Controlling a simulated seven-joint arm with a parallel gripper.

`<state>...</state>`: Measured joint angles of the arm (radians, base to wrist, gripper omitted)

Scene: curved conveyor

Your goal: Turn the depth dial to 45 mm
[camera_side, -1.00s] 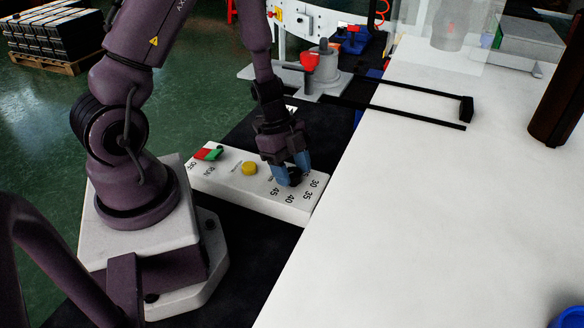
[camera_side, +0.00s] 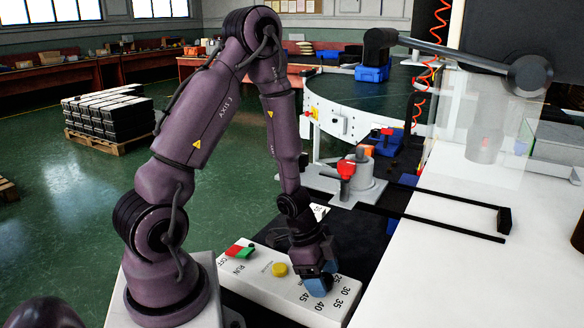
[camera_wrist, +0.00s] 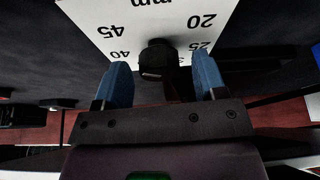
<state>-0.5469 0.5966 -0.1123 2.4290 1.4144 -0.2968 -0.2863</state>
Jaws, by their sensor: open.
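The depth dial (camera_wrist: 155,58) is a small black knob on a white panel, clear in the wrist view. The panel (camera_wrist: 100,14) shows the numbers 45, 40, 25, 20 and "mm". The dial's setting cannot be read. My gripper (camera_wrist: 161,72) is open, with a blue fingertip on either side of the dial and a visible gap to each. In the side view, my gripper (camera_side: 318,281) points down over the right end of the white control box (camera_side: 248,277). It mostly hides the dial there, while the numbers 25 to 45 show around it.
The box also carries a yellow button (camera_side: 279,269) and a red-green switch (camera_side: 240,250). A red-handled device (camera_side: 346,175) stands behind it. Black rails (camera_side: 455,222) reach over the white table (camera_side: 430,285) at right. A curved conveyor (camera_side: 350,95) lies further back.

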